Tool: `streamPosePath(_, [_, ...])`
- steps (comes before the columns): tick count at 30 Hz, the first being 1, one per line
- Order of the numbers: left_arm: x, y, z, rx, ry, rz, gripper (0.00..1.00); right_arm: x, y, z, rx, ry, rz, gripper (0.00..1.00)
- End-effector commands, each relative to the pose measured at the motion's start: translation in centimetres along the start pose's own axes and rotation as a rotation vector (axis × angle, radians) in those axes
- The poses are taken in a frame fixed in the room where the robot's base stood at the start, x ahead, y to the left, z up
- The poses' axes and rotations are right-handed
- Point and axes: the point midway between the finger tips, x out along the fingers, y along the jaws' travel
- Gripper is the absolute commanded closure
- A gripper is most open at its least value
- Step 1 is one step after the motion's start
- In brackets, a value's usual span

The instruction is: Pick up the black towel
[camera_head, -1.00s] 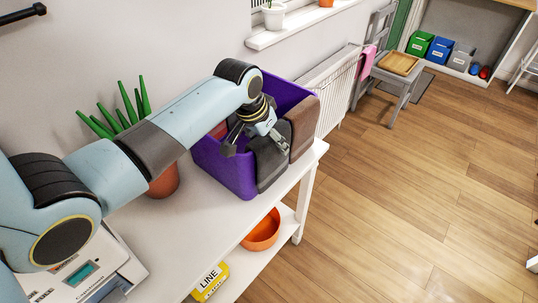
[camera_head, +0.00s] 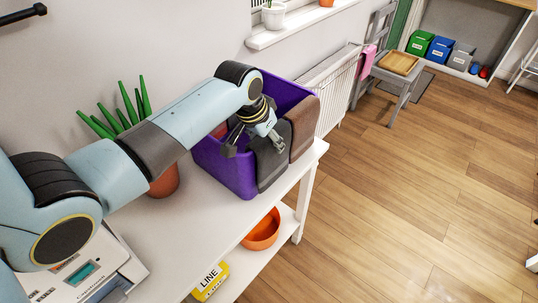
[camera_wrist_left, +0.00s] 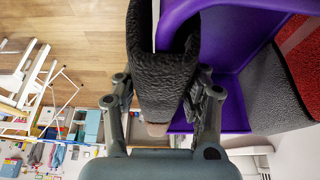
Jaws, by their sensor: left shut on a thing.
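The black towel (camera_head: 270,165) hangs folded over the front rim of the purple bin (camera_head: 232,172) on the white shelf unit. My left gripper (camera_head: 254,146) is over the bin's rim at the towel's top. In the left wrist view the dark textured towel (camera_wrist_left: 160,82) lies between the two fingers of the left gripper (camera_wrist_left: 163,92), which is shut on it. The towel is still draped over the purple rim. My right gripper is not in view.
A brown towel (camera_head: 302,127) hangs on the rim beside the black one. Grey (camera_wrist_left: 265,100) and red (camera_wrist_left: 303,60) towels show in the wrist view. A potted plant (camera_head: 163,182) stands left of the bin. An orange bowl (camera_head: 262,231) is on the lower shelf.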

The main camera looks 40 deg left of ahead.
Motion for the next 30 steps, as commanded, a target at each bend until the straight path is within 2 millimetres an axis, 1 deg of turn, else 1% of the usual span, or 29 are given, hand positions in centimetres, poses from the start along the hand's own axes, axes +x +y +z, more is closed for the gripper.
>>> streamPosePath(10, [-0.1,0.0,-0.1,0.0,0.001,0.0,1.0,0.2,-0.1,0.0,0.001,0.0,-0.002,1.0])
streamPosePath(14, [-1.0,0.0,-0.5,0.001,0.002,0.0,1.0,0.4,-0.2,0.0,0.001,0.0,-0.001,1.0])
streamPosePath(17, [-2.3,0.0,-1.1,0.0,0.004,-0.001,1.0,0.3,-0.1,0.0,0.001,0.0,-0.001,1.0])
streamPosePath(20, [-4.2,-0.1,-1.9,0.001,0.004,-0.002,1.0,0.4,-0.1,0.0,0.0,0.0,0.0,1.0])
streamPosePath(30, [-11.6,-0.1,-4.9,0.001,0.006,-0.002,1.0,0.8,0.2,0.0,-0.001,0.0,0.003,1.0])
